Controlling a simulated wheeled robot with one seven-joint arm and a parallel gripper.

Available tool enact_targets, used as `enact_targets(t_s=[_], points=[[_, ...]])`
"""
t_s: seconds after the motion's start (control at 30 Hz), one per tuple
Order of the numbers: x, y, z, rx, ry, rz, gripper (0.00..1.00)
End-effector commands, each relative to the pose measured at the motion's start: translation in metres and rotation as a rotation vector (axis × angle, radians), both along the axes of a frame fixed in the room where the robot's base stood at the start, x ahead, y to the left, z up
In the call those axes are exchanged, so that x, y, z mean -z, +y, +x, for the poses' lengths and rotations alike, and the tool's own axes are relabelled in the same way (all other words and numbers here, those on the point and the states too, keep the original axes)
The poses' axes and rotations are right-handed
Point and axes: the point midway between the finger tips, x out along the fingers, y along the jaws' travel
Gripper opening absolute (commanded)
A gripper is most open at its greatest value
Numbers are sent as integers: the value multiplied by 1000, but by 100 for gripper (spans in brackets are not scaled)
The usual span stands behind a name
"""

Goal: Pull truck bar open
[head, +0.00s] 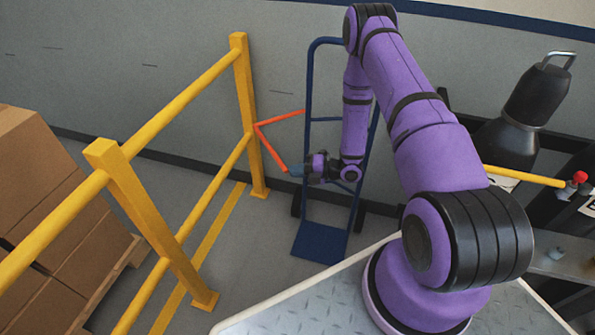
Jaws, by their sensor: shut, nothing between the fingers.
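A blue hand truck (319,243) stands upright against the grey wall, its footplate on the floor. A thin orange-red bar (271,146) juts out to the left of its frame in a sideways V. The bar's upper end meets the truck's left upright, and its lower end comes down close to my gripper (293,170). My gripper is shut and empty, in front of the truck's left upright. I cannot tell whether its fingertips touch the bar. My purple arm hides part of the truck's right side.
A yellow guard rail (176,237) runs along the left, with stacked cardboard boxes (60,215) behind it. A black canister (538,93) and a yellow rod (522,176) with a red end are at right. Open floor lies between the rail and the truck.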

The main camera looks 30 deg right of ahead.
Motion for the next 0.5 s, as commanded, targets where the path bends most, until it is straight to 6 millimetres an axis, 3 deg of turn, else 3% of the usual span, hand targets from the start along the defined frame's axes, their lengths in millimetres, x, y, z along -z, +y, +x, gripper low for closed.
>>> enact_targets(t_s=[0.17, 0.4, 0.5], points=[[0, 18, 12, 52, -2, 2, 0], [0, 67, 54, 102, -2, 0, 0], [0, 79, 68, 103, 0, 0, 0]])
